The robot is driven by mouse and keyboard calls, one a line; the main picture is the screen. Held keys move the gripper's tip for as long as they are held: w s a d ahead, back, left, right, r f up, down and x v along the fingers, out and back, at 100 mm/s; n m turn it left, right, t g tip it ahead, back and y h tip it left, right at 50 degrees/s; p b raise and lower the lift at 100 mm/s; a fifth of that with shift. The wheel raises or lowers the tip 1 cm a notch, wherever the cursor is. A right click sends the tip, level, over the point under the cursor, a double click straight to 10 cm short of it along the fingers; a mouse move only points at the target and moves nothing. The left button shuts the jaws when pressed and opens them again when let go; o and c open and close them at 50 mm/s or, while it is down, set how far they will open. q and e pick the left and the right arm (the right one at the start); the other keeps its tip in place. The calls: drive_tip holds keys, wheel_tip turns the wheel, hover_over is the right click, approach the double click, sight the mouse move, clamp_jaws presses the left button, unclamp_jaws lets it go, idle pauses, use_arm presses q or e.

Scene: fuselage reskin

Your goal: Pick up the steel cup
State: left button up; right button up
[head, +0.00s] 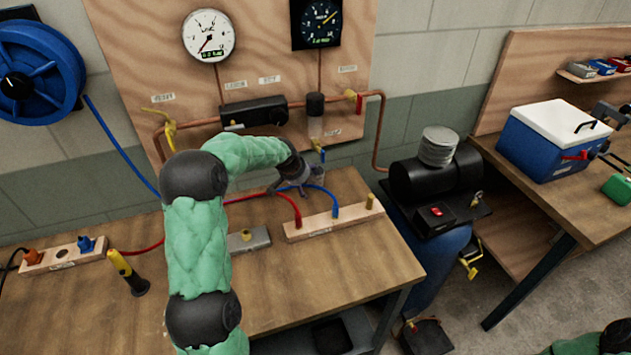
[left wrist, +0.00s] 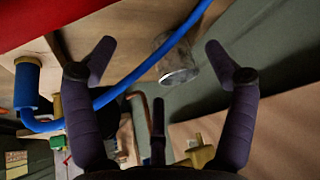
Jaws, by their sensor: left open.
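My left gripper (head: 296,186) is over the back of the workbench, behind the wooden hose block. In the left wrist view it (left wrist: 159,48) is open, with its fingers spread wide and nothing clamped between them. A small grey metallic cup-like thing (left wrist: 178,66), which looks like the steel cup, shows beyond the fingers, nearer the right-hand fingertip. The blue hose (left wrist: 150,62) crosses in front of part of it. In the head view a grey shape (head: 317,176) beside the fingers may be the same cup, partly hidden.
The wooden block (head: 353,220) with red and blue hoses stands close in front of the gripper. The gauge panel (head: 265,70) rises behind. The bench's front right is clear.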

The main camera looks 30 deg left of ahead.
sight(315, 178)
use_arm(q)
drive_tip(key=shift+w+a+b, duration=0.2)
drive_tip(key=shift+w+b, duration=0.1)
drive_tip(key=shift+w, duration=2.8)
drive_tip(key=b+x, duration=0.1)
drive_tip(key=x, duration=0.4)
drive_tip(key=shift+s, duration=0.1)
drive_tip(key=c, duration=1.1)
